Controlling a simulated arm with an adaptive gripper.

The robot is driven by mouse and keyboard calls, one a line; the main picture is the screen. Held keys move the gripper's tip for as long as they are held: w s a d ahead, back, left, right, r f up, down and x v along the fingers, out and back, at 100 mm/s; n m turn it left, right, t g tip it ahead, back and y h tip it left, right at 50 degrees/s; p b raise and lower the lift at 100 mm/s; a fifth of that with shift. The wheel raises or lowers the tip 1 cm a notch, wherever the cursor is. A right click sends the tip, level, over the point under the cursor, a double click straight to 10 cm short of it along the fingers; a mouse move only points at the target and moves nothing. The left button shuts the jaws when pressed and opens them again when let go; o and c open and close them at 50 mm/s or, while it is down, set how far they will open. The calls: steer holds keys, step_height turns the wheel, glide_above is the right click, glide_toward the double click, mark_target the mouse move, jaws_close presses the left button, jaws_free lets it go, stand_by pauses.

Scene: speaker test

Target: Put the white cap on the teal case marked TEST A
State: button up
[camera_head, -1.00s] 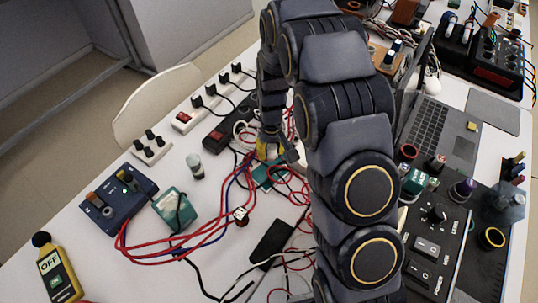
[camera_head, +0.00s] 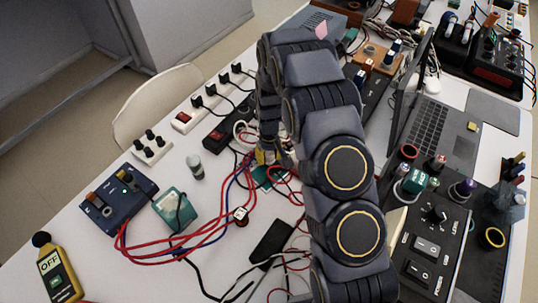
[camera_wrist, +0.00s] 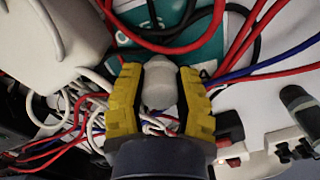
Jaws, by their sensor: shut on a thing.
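My gripper (camera_wrist: 160,100) has yellow fingers and is shut on the white cap (camera_wrist: 159,84), a pale rounded piece between the fingertips in the wrist view. Below it lies a teal case (camera_wrist: 208,52) with white markings, crossed by red cables. I cannot read the markings or tell whether the cap touches the case. In the head view, my gripper (camera_head: 264,158) is at the middle of the table, over a teal piece (camera_head: 275,175) partly hidden by my arm. The cap cannot be made out there.
Another teal box (camera_head: 176,209) with a black cable lies left, beside a blue unit (camera_head: 118,198). A small grey cylinder (camera_head: 195,167) stands nearby. Red and blue cables run around my gripper. Power strips (camera_head: 215,132) lie behind; a laptop (camera_head: 426,135) stands right.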

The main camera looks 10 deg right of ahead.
steer(key=o, duration=0.8)
steer(key=shift+o, duration=0.2)
steer(key=shift+r, duration=0.1)
step_height(320, 180, up, 12)
steer(key=s+r+m, duration=0.1)
steer(key=s+r, duration=1.1)
steer(key=s, duration=0.2)
steer(key=s+r, duration=0.2)
steer(key=s, duration=0.6)
steer(key=s+d+r+g, duration=0.1)
steer(key=s+r, duration=0.1)
steer(key=s, duration=0.7)
steer(key=shift+s+r+m+g, duration=0.15)
steer(key=shift+m+g, duration=0.15)
steer(key=shift+m, duration=0.1)
